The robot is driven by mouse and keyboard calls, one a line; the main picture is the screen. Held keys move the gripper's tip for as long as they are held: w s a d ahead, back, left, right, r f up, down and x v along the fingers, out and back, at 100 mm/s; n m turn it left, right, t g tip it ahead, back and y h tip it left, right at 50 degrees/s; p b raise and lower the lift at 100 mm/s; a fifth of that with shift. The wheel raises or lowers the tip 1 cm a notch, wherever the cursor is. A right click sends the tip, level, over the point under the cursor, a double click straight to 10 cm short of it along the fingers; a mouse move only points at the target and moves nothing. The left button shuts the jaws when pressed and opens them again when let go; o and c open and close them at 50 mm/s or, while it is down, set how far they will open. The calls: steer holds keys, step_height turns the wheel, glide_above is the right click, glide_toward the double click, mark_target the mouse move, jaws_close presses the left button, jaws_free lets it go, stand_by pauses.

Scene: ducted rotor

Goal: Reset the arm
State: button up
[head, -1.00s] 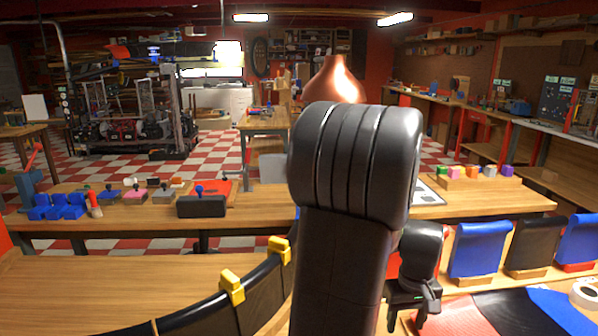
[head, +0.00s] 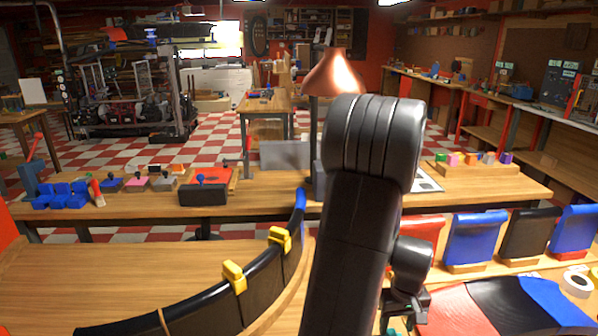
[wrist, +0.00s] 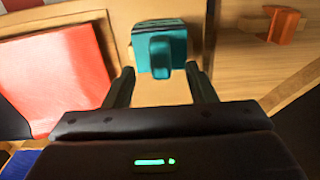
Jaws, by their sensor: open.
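My arm (head: 350,230) rises through the middle of the head view and bends at a thick dark joint. My gripper (wrist: 163,75) is open in the wrist view, with its two dark fingers apart. A teal block with a raised grip (wrist: 160,50) stands just beyond and between the fingertips, and I see no contact with it. In the head view only a small dark part of the gripper end shows beside the arm, at lower right, and the fingertips are not clear there.
A curved black duct piece (head: 205,300) with yellow clamps (head: 234,277) lies at lower left. Red, blue and black panels (head: 474,240) stand at right. In the wrist view, a red panel (wrist: 60,80) is at left and an orange piece (wrist: 284,24) at upper right.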

step_height(320, 180, up, 5)
steer(key=p, duration=0.3)
steer(key=w+a+f+p, duration=0.2)
steer(key=w+a, duration=0.6)
steer(key=shift+w+a+f, duration=0.15)
